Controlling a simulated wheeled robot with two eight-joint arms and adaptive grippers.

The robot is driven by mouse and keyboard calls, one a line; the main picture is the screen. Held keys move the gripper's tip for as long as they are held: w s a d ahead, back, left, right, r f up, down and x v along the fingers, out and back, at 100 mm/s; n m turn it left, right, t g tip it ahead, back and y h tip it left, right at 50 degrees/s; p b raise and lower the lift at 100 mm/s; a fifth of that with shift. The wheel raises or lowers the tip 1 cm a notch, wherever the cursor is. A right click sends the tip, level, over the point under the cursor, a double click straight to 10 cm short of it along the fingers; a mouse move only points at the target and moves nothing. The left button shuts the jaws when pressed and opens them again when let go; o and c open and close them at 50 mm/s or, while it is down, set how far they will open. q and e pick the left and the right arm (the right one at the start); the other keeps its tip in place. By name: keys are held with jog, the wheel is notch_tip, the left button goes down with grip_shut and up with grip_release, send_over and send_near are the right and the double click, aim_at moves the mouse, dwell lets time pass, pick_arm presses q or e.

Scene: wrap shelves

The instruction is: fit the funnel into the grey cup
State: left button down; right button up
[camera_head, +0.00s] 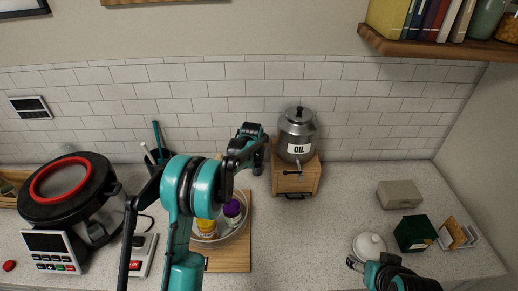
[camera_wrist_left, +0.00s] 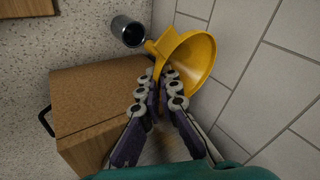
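In the left wrist view the yellow funnel (camera_wrist_left: 188,60) is between the fingertips of my left gripper (camera_wrist_left: 160,80), which look closed on its edge. Its wide mouth faces the wall side and its spout points left, close to the rim of the grey cup (camera_wrist_left: 127,32). The spout appears beside the cup, not inside it; I cannot tell whether they touch. The cup's open mouth shows dark. In the head view my left gripper (camera_head: 258,155) is beside the oil can, and cup and funnel are not discernible there. My right gripper (camera_head: 355,264) is at the front, its opening unclear.
The oil can (camera_head: 297,135) stands on a wooden box (camera_head: 296,182), close to my left gripper; the box (camera_wrist_left: 95,100) also shows in the wrist view. The tiled wall (camera_wrist_left: 270,90) is close on the other side. A white lidded pot (camera_head: 369,246) stands near my right gripper.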

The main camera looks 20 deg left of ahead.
pick_arm(q)
jog(key=shift+f+b, duration=1.25)
jog(key=shift+f, duration=0.7)
jog(key=shift+b, duration=0.45)
jog(key=shift+f+b, duration=1.9)
jog(key=shift+f, duration=0.65)
jog(key=c, duration=1.6)
grip_release()
jog(key=shift+c, duration=0.2)
jog(key=v, duration=1.2)
jog(key=shift+r, duration=0.1)
